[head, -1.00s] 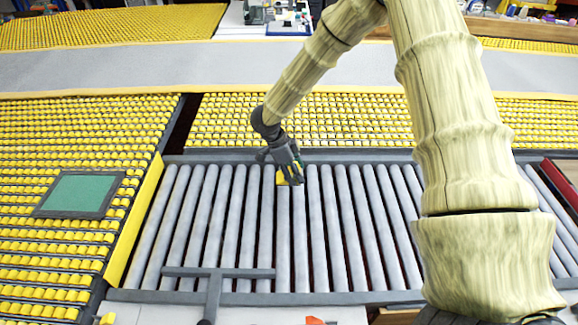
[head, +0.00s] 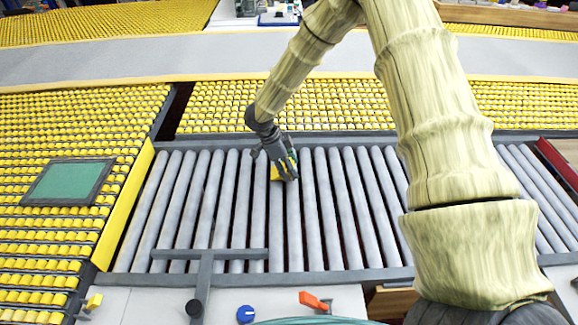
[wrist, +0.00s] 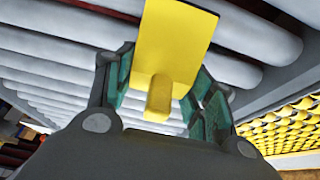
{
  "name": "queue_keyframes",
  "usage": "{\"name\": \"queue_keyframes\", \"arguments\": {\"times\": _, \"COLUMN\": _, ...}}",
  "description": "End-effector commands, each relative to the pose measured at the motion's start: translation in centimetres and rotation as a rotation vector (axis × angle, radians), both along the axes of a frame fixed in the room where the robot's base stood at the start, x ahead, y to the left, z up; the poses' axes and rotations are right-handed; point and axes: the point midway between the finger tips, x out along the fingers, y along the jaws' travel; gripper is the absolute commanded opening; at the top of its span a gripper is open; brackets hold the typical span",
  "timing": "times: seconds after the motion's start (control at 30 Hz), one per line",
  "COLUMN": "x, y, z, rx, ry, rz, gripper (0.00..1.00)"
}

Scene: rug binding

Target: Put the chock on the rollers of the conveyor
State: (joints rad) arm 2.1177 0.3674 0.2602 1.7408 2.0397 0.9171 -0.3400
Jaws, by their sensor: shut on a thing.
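The chock (wrist: 172,45) is a yellow wedge-like block with a small yellow grip; it fills the upper middle of the wrist view. My gripper (wrist: 160,85) is shut on its grip, with a green-padded finger on each side. In the head view my gripper (head: 284,172) is over the grey rollers of the conveyor (head: 328,210), near their far end, and a bit of yellow chock (head: 275,172) shows beside the fingers. The chock is at or just above the rollers; I cannot tell whether it touches them.
A grey T-shaped bar (head: 209,256) lies over the near left rollers. A green panel (head: 69,182) is set among yellow rollers at left, beside a yellow side guard (head: 125,205). A blue knob (head: 245,314) and an orange piece (head: 313,300) are at the near edge. Many rollers are bare.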

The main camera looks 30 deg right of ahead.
Motion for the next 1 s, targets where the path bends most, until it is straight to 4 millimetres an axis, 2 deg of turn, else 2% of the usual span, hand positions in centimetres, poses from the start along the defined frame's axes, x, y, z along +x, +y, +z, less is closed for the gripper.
{"name": "queue_keyframes", "arguments": {"times": 1.0, "x": -0.02, "y": -0.01, "z": -0.98, "rx": 0.001, "ry": -0.001, "rz": -0.001, "gripper": 0.24}}
